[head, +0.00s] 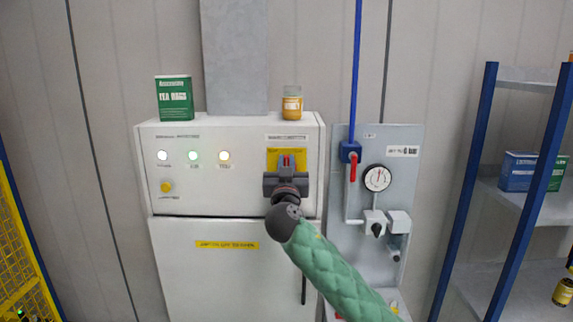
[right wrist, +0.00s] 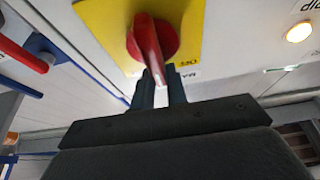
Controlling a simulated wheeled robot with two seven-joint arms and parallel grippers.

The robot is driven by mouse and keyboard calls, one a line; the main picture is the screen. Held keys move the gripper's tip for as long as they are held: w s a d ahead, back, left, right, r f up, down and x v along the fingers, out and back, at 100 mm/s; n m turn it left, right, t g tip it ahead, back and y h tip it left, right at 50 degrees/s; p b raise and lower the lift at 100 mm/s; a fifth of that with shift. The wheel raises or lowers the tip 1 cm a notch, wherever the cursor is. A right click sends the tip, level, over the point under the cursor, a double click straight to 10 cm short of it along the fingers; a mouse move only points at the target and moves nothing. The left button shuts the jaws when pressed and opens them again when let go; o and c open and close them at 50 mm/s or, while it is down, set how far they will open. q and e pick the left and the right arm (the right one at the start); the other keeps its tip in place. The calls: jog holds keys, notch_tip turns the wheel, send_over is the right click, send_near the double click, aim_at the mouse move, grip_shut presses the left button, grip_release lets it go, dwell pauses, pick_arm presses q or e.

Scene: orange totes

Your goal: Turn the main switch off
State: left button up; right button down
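The main switch is a red rotary handle (head: 286,161) on a yellow plate (head: 272,155), at the upper right of the white cabinet's front. Its handle stands about upright in the head view. My right gripper (head: 286,174) is right at the switch and covers its lower part. In the right wrist view the red handle (right wrist: 150,45) has its end between the two close-set fingertips (right wrist: 160,84), with little gap, and the gripper looks shut on it. My left gripper is not in view.
The white cabinet (head: 230,282) carries three lit lamps and a yellow button (head: 167,187). A green tea box (head: 174,98) and a jar (head: 292,103) stand on top. A grey panel with a gauge (head: 377,178) and red lever (head: 352,167) is close on the right.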

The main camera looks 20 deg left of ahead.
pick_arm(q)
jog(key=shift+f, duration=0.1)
pick_arm(e)
jog(key=shift+f, duration=0.1)
